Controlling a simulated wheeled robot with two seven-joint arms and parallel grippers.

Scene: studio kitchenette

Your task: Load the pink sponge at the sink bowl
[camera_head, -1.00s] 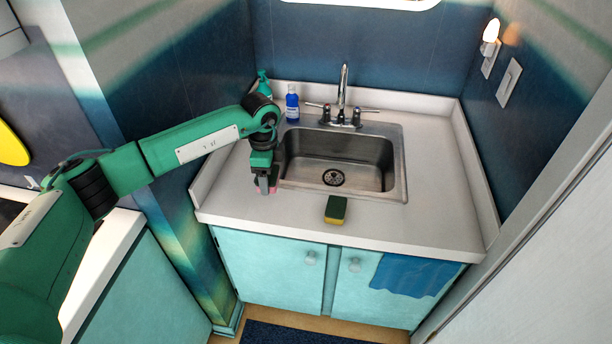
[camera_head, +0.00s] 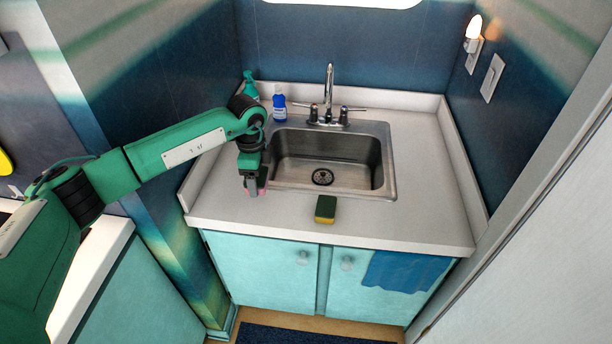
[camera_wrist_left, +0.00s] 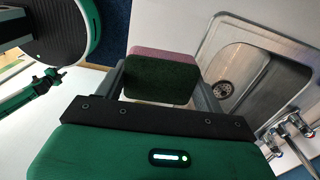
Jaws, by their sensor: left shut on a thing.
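My left gripper (camera_head: 252,190) is over the counter just left of the sink bowl (camera_head: 330,160), pointing down. It is shut on the pink sponge, whose pink edge (camera_head: 262,191) shows beside the fingers. In the left wrist view the sponge (camera_wrist_left: 160,80) is between the two fingers, with a dark green side and a pink layer. The sink bowl is steel and empty, with a round drain (camera_head: 322,177); it also shows at the right of the left wrist view (camera_wrist_left: 255,75). I cannot tell if the sponge touches the counter. My right gripper is not in view.
A yellow and green sponge (camera_head: 325,209) lies on the counter (camera_head: 420,215) in front of the sink. A blue bottle (camera_head: 280,104) and a green bottle (camera_head: 250,88) stand behind left. The faucet (camera_head: 329,100) rises behind the bowl. A blue towel (camera_head: 405,271) hangs at the front.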

